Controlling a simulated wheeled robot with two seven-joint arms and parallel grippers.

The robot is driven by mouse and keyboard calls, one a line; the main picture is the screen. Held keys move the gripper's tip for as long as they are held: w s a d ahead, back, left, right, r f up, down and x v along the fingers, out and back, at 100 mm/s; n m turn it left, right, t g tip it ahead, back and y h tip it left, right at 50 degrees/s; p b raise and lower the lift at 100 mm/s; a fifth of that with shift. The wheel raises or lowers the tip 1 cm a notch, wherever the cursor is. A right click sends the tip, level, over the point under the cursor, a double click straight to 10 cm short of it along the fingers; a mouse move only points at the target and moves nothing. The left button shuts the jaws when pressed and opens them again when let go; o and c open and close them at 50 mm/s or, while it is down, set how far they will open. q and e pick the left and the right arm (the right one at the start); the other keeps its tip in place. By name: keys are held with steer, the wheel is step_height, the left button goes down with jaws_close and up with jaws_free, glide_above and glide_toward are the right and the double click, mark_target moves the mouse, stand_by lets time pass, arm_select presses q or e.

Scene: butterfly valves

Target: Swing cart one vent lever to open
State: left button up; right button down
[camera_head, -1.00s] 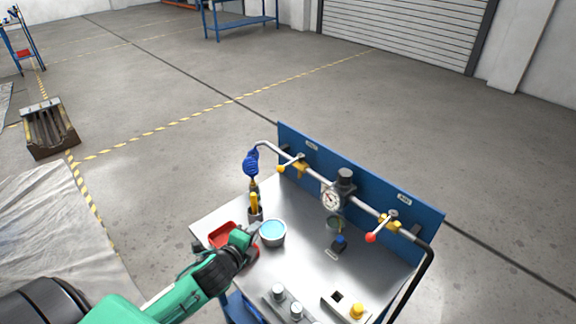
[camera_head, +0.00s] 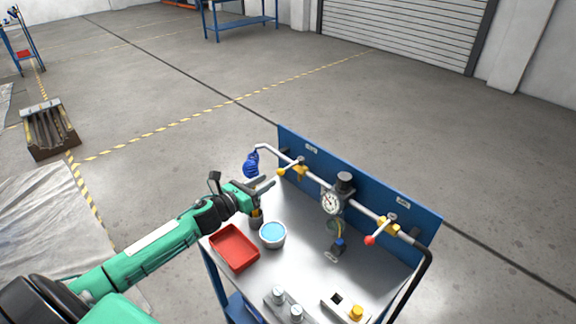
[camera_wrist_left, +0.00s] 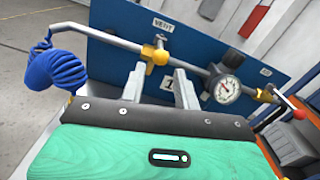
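The vent lever (camera_head: 290,165) is a short silver handle with a yellow knob on the pipe along the blue back panel, at its left end. In the left wrist view its yellow knob (camera_wrist_left: 160,57) shows below a plate reading VENT (camera_wrist_left: 163,25). My left gripper (camera_head: 267,185) is open over the cart's left side, just short of the knob. In the wrist view its two fingers (camera_wrist_left: 160,86) stand apart with nothing between them, and the knob appears beyond the gap. A red-knobbed lever (camera_head: 379,231) sits at the pipe's right end. My right gripper is not in view.
The cart top (camera_head: 307,255) holds a red tray (camera_head: 234,247), a bowl of blue liquid (camera_head: 272,234) and small fittings. A gauge (camera_head: 330,204) sits mid-pipe.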

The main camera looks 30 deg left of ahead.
mark_target(288, 168)
arm_select(q)
steer(key=p+x, duration=0.3)
steer(key=x, duration=0.5)
steer(key=shift+w+d+r, duration=0.1)
steer(key=shift+w+r, duration=0.05)
steer(key=shift+w, duration=0.05)
steer(key=shift+x, duration=0.85)
jaws_close()
